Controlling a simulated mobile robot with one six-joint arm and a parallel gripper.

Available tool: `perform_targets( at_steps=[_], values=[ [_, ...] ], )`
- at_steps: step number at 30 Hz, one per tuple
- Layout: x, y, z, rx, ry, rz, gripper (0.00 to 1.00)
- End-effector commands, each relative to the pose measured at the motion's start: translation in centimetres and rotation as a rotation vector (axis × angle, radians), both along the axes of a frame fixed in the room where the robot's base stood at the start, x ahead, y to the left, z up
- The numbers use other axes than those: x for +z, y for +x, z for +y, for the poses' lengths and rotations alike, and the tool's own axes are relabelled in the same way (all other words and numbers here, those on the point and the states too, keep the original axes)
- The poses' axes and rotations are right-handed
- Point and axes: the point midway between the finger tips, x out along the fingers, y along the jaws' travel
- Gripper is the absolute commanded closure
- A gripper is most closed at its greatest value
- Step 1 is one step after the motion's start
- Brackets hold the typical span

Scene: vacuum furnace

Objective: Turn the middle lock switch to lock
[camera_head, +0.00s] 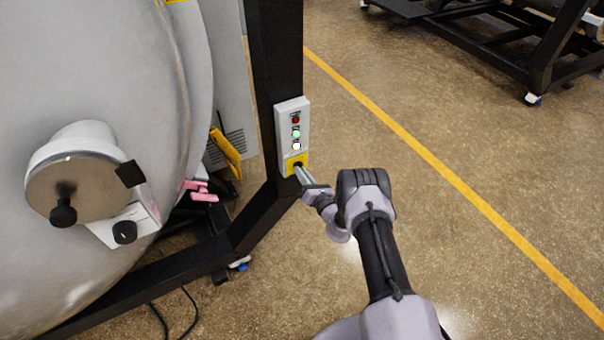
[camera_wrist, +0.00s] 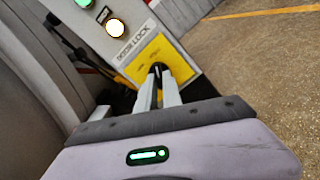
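The lock switch (camera_wrist: 157,68) is a dark knob on a yellow plate marked DOOR LOCK in the wrist view. In the head view the yellow plate (camera_head: 290,160) is at the bottom of a light grey control box on a black post. My gripper (camera_wrist: 158,88) is at the switch, with one finger on each side of the dark knob. The gap between the fingers is narrow and looks filled by the knob. In the head view my gripper (camera_head: 301,172) reaches the plate from the lower right. The fingers partly hide the knob, and its turn angle is unclear.
Above the switch are a red light (camera_head: 296,119), a green light (camera_head: 296,133) and a lit white button (camera_head: 297,146). The big grey furnace door (camera_head: 90,250) with its round handle is at the left. A yellow lever (camera_head: 228,153) stands behind the post. Open floor lies to the right.

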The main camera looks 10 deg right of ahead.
Motion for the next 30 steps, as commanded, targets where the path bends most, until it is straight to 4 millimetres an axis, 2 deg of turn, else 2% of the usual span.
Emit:
perform_targets(
  at_steps=[14, 30],
  values=[
    [-0.18, 0.01, -0.01, 0.001, -0.071, -0.023, 1.00],
    [-0.32, 0.09, -0.22, 0.001, -0.516, -0.167, 1.00]
  ],
)
